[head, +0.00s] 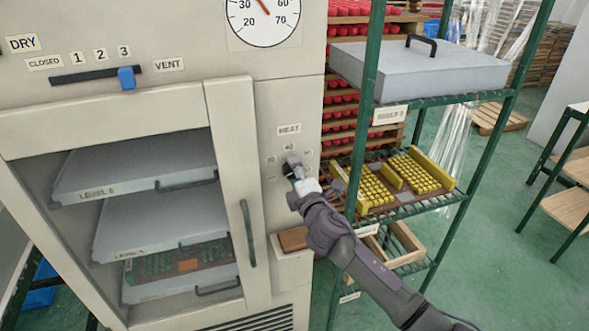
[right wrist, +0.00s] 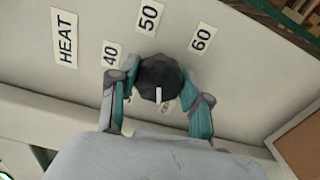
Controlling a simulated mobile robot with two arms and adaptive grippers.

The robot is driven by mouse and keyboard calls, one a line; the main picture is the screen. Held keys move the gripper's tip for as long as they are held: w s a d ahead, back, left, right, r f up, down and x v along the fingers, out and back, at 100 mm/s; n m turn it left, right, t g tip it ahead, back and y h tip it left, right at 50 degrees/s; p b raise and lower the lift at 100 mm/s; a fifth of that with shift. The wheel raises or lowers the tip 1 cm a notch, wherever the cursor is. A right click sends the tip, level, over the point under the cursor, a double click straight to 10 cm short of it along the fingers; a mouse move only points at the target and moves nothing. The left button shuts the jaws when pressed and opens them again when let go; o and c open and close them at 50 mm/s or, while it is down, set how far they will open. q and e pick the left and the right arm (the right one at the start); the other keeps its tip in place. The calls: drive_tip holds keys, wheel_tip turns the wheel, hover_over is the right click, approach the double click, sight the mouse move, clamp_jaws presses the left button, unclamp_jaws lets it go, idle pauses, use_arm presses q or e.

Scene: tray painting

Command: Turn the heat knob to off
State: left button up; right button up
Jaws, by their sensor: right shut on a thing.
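The dark heat knob (right wrist: 158,74) sits on the oven's cream front panel below the HEAT label (head: 289,129). In the right wrist view its white pointer mark faces the bottom of the picture, away from the 50 label (right wrist: 149,16). My right gripper (head: 293,168) is at the panel. In the right wrist view its two fingers (right wrist: 157,88) are on either side of the knob and shut on it. Small labels below the knob are partly hidden and I cannot read them. In the head view the gripper mostly hides the knob. My left gripper is not in view.
The oven door (head: 232,130) with its vertical handle is left of the knob. A green rack (head: 372,60) with a yellow-piece tray (head: 375,206) stands close on the right, beside my right arm. A blue vent slider (head: 126,78) is at upper left.

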drive_tip(key=shift+n+p, duration=0.35)
drive_tip(key=shift+n, duration=0.85)
drive_tip(key=o, duration=1.2)
drive_tip(key=shift+c, duration=0.2)
drive_tip(key=v, duration=1.2)
